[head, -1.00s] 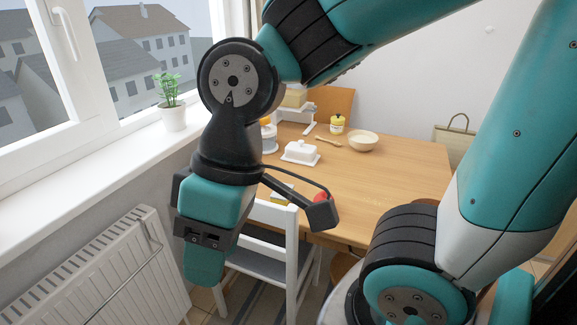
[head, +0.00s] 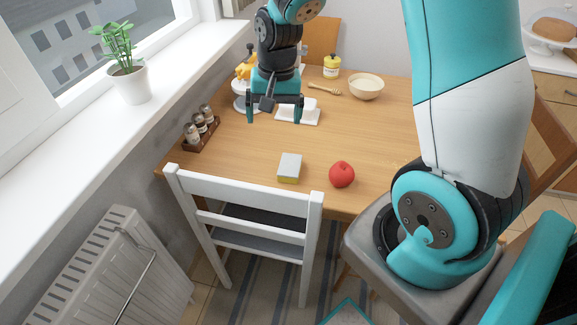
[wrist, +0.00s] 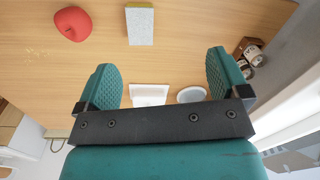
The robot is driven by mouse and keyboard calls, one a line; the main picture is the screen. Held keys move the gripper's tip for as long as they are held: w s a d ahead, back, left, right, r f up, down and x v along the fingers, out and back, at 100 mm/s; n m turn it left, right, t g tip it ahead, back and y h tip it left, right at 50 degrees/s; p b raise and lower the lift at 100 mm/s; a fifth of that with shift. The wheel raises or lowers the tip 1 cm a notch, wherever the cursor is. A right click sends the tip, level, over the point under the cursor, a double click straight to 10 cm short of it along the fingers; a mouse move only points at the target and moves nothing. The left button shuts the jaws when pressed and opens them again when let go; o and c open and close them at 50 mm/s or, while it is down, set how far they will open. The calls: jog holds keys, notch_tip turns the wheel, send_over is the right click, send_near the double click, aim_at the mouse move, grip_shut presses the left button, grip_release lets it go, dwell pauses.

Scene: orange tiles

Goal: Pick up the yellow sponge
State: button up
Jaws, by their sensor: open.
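The sponge (head: 289,167) lies on the wooden table near its front edge. Its top is light grey and a yellow layer shows along its lower edge. In the wrist view the sponge (wrist: 140,26) is at the top, with a thin yellow edge. My gripper (head: 275,118) is over the table, farther back than the sponge and apart from it. In the wrist view my gripper (wrist: 164,76) has its two teal fingers wide apart, with nothing between them.
A red apple (head: 342,174) lies just right of the sponge. A white chair (head: 245,215) stands at the table's front edge. A spice rack (head: 200,129) is at the left. A white butter dish (head: 299,111), a bowl (head: 366,87) and a yellow jar (head: 332,67) stand farther back.

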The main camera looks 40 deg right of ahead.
jog(key=w+d+f+m, duration=0.2)
jog(key=d+f+m, duration=0.1)
jog(key=d+f, duration=0.25)
jog(key=p, duration=0.1)
send_over(290, 164)
jog(key=shift+h, duration=0.4)
jog(key=f, duration=1)
jog(key=shift+s+a+f, duration=0.2)
jog(key=shift+s+a, duration=0.1)
jog(key=shift+w+d+f+p, duration=0.15)
jog(key=shift+f+p, duration=0.3)
jog(key=shift+f, duration=1.05)
jog(key=shift+w+d+f+p, duration=0.15)
jog(key=shift+f+p, duration=0.3)
jog(key=shift+f, duration=1)
jog(key=shift+c, duration=0.4)
jog(key=c, duration=0.9)
